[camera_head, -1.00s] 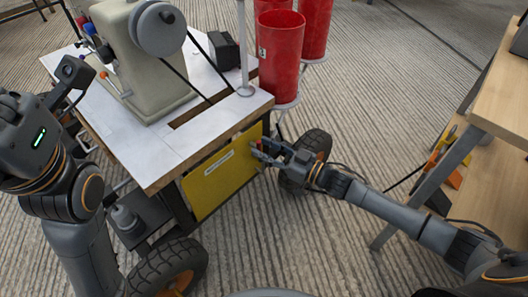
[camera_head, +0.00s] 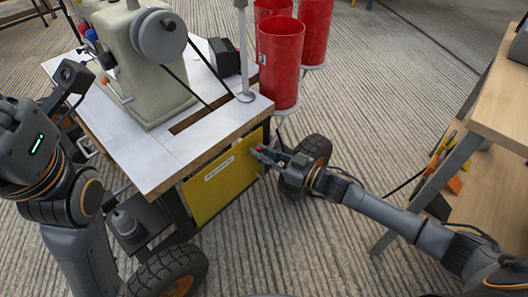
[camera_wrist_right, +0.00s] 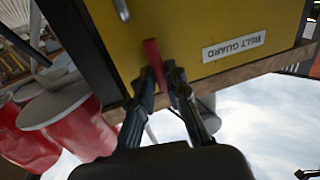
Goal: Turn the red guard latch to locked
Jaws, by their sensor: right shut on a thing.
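The yellow belt guard panel (camera_head: 222,176) is on the front side of the sewing machine cart, with a white label. The label reads BELT GUARD upside down in the right wrist view, on the yellow panel (camera_wrist_right: 210,25). The red latch (camera_wrist_right: 153,62) is a narrow handle near the panel's edge, beside the wooden tabletop edge. My right gripper (camera_head: 262,152) is at the panel's upper right corner. In the right wrist view its fingers (camera_wrist_right: 160,80) are shut on the latch, hiding part of it. My left arm is at the left; its fingertips do not show.
The sewing machine (camera_head: 145,65) stands on the white cart top (camera_head: 150,155). Red bins (camera_head: 281,60) stand at the cart's right corner. A black wheel (camera_head: 308,160) is near my right gripper. A wooden workbench (camera_head: 490,210) stands at the right, with open floor between.

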